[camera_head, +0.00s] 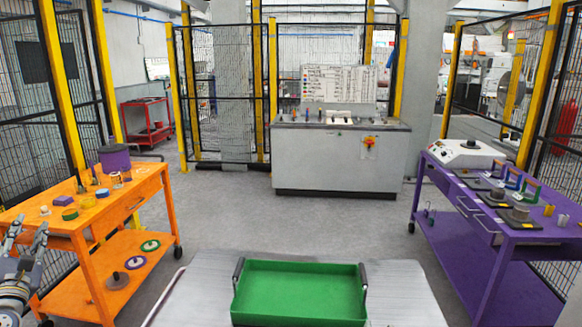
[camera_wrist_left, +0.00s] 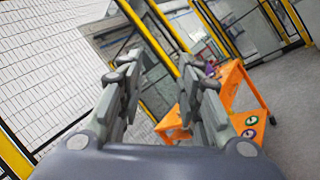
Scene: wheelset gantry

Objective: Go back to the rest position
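My left gripper (camera_head: 27,236) is at the lower left edge of the head view, beside the near end of the orange cart. Its two fingers point up and stand apart. In the left wrist view the left gripper (camera_wrist_left: 159,78) is open, with nothing between its fingers. The orange cart (camera_wrist_left: 229,88) shows beyond the right finger in that view. My right gripper is in neither view.
The orange cart (camera_head: 134,191) holds several small parts at left. A purple table (camera_head: 470,201) with parts stands at right. A green tray (camera_head: 300,267) lies on a grey surface (camera_head: 400,290) in front. A control console (camera_head: 325,159) stands behind. The floor between is clear.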

